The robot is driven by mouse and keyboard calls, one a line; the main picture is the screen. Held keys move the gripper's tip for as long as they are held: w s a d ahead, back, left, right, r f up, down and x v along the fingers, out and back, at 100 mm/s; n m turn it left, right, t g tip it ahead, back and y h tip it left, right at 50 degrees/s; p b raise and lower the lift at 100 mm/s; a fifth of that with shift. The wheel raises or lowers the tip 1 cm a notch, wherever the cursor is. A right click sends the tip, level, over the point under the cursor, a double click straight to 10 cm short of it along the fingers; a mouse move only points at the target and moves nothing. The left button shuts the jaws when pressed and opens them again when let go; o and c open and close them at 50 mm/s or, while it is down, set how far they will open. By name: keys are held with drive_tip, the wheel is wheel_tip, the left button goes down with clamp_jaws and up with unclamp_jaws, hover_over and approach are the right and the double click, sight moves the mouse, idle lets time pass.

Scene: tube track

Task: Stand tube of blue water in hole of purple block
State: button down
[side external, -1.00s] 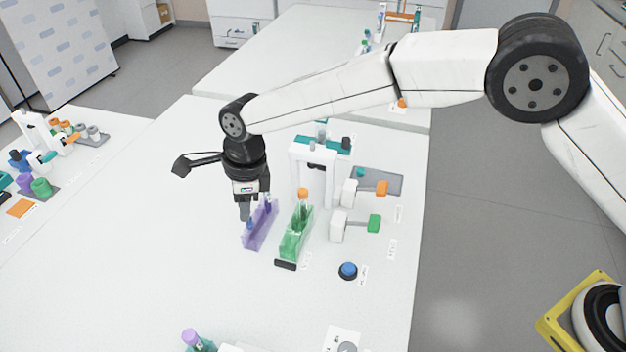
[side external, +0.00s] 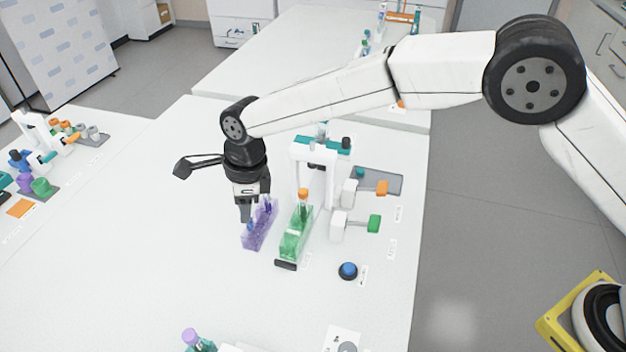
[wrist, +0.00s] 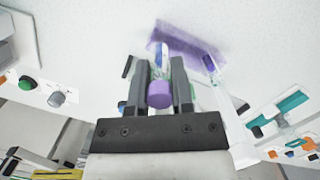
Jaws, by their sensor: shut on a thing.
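The purple block (side external: 262,236) stands on the white table below my gripper, and it also shows in the wrist view (wrist: 185,42). My gripper (side external: 246,214) is shut on a purple-capped tube (wrist: 160,92), whose lower part looks blue in the wrist view. In the side view a bit of blue shows just under the fingertips, at the near end of the block. I cannot tell whether the tube's lower end is inside a hole or just in front of the block. Another tube (side external: 268,206) stands at the block's far end. The holes are hidden.
A green block (side external: 292,240) with an orange-capped tube (side external: 303,195) stands close on the right. A blue button (side external: 348,270) is nearer.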

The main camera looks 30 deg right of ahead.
drive_tip(key=shift+f, duration=1.35)
idle(1.1)
drive_tip(key=shift+c, duration=2.1)
unclamp_jaws()
drive_tip(key=shift+s+d+r, duration=0.1)
drive_tip(key=shift+d+r, duration=0.1)
drive_tip(key=shift+r, duration=1.1)
drive_tip(key=shift+d+r, duration=0.2)
drive_tip(key=shift+r, duration=1.05)
drive_tip(key=shift+s+d+r, duration=0.1)
drive_tip(key=shift+d+r, duration=0.1)
drive_tip(key=shift+r, duration=1.1)
drive_tip(key=shift+w, duration=0.1)
